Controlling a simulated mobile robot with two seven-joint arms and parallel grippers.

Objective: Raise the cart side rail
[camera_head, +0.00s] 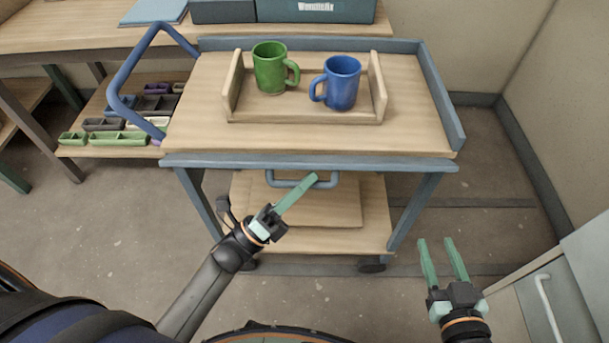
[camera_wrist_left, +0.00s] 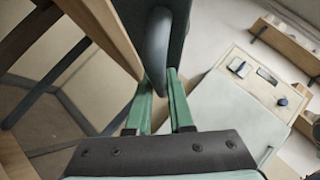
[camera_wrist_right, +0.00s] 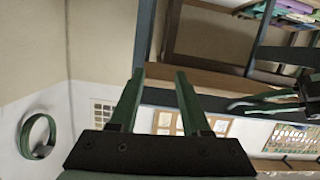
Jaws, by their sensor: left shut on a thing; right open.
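The cart (camera_head: 185,130) has blue-grey rails standing up along its back and right edges. Its front side rail (camera_head: 310,163) shows as a blue-grey strip just below the front edge of the top. A looped blue-grey handle (camera_head: 285,184) hangs beneath that strip. My left gripper (camera_head: 315,178) is at the right part of this handle. In the left wrist view its fingers (camera_wrist_left: 160,90) are shut on the curved dark handle bar (camera_wrist_left: 157,45). My right gripper (camera_head: 443,248) is open and empty, right of the cart's front; its fingers also show in the right wrist view (camera_wrist_right: 158,90).
A wooden tray (camera_head: 300,116) on the cart top holds a green mug (camera_head: 269,70) and a blue mug (camera_head: 342,83). A blue push handle (camera_head: 118,75) rises at the left. A grey cabinet (camera_head: 560,300) stands at lower right; floor between it and the cart is clear.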

